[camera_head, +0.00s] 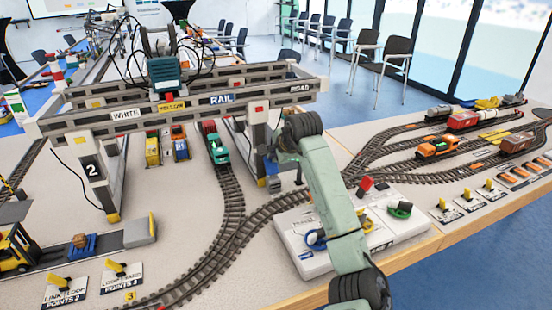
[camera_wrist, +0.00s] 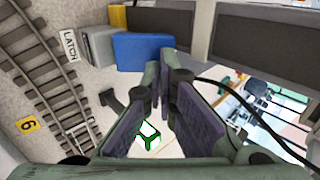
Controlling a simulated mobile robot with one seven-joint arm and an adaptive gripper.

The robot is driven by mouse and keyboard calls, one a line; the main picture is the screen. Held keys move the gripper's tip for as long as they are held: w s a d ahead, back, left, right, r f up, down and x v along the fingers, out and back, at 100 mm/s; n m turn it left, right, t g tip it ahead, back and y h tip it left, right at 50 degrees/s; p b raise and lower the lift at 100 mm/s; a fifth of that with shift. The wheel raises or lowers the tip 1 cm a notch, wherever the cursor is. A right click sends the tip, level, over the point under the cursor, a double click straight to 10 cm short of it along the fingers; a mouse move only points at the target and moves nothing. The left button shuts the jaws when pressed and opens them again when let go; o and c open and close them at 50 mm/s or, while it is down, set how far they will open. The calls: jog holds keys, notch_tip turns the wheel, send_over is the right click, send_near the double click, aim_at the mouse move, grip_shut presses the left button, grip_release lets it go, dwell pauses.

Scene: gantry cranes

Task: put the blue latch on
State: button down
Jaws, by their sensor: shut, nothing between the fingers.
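A blue block (camera_wrist: 140,52), which I take for the blue latch, stands against a grey block (camera_wrist: 101,46) in the wrist view. A sign reading LATCH (camera_wrist: 69,45) lies beside them. My gripper (camera_wrist: 163,62) is shut and empty, with its fingertips in front of the blue block's right part. I cannot tell whether they touch it. In the head view my arm reaches to the right leg of the crane (camera_head: 258,135). The fingertips and the latch cannot be made out clearly there.
A track (camera_wrist: 45,85) runs left of my gripper in the wrist view, and a cable (camera_wrist: 255,115) hangs at right. In the head view, a white control panel (camera_head: 292,243) lies under my arm. A teal-and-red engine (camera_head: 215,145) stands on the track beneath the crane beam (camera_head: 200,98).

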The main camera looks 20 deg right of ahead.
jog(key=shift+s+r, duration=0.15)
jog(key=shift+f, duration=0.2)
jog(key=shift+s+d+b, duration=0.1)
jog(key=shift+s+b, duration=0.5)
jog(key=shift+s, duration=0.15)
